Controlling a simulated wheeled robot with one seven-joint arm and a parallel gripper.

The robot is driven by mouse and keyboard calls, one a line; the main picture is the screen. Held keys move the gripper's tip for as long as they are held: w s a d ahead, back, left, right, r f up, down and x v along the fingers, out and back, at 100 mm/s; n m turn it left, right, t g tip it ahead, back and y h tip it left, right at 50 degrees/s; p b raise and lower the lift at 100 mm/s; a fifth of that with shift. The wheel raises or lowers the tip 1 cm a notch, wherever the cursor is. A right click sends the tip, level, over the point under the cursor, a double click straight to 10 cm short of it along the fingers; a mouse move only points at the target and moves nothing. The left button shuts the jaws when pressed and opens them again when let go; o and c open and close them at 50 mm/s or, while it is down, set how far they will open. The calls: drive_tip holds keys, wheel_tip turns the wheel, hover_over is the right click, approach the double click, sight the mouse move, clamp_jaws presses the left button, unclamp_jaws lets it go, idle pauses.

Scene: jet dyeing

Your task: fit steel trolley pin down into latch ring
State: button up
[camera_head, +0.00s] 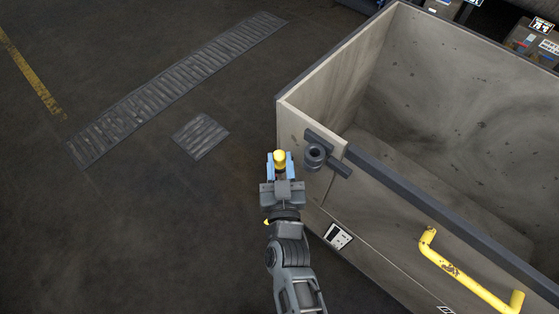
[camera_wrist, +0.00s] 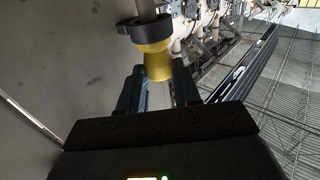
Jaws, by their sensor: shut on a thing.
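The steel trolley pin shows in the head view as a yellow cap (camera_head: 279,156) between the blue fingertips of my gripper (camera_head: 279,163). My gripper is shut on it. In the wrist view the yellow part (camera_wrist: 157,62) sits at the fingertips of my gripper (camera_wrist: 157,82), with a grey shaft (camera_wrist: 145,8) beyond it. A dark ring-like part (camera_wrist: 150,29) surrounds or overlaps the shaft there; I cannot tell whether it belongs to the pin. The latch ring (camera_head: 314,154) is a dark round socket on the trolley's near left corner. The pin is left of it and apart in the head view.
The large beige trolley (camera_head: 291,130) fills the right side, with dark bars by the ring. A yellow handle (camera_head: 465,277) and a small panel (camera_head: 338,236) are on its front wall. Floor left of my gripper is open, with flat grates (camera_head: 180,85). Boxes (camera_head: 530,40) stand at upper right.

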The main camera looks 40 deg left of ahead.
drive_tip(key=shift+r, duration=0.1)
wheel_tip(320, 180, up, 18)
drive_tip(key=p, duration=1.2)
